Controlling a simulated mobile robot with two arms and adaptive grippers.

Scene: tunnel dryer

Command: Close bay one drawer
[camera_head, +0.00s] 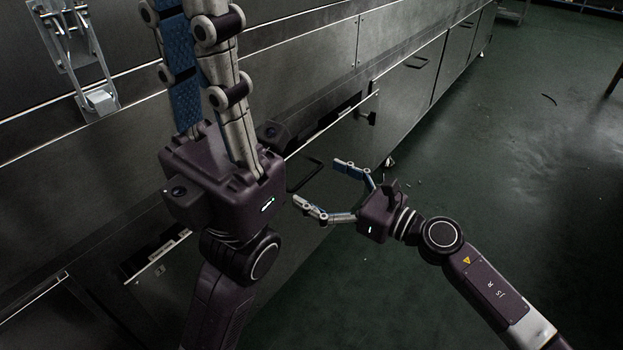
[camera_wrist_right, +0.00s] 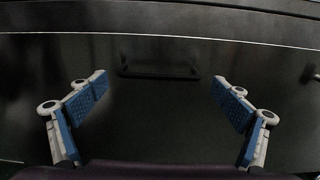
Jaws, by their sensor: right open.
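A dark metal drawer front (camera_head: 330,150) stands out from the dryer's side, with a dark gap behind its upper edge. My right gripper (camera_head: 319,184) is open and empty, fingers pointing toward this front close to the handle. In the right wrist view the handle (camera_wrist_right: 160,68) shows between and beyond the spread fingers, apart from them. My left gripper (camera_head: 187,8) is in the left foreground, fingers pointing up and apart, nothing seen between them; its tips are cut off. No bay number is legible.
The dryer's long metal side (camera_head: 300,50) runs from lower left to upper right, with another handled panel (camera_head: 417,62) farther along. A metal toggle latch (camera_head: 75,50) is at upper left. Green floor (camera_head: 510,130) on the right is mostly clear.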

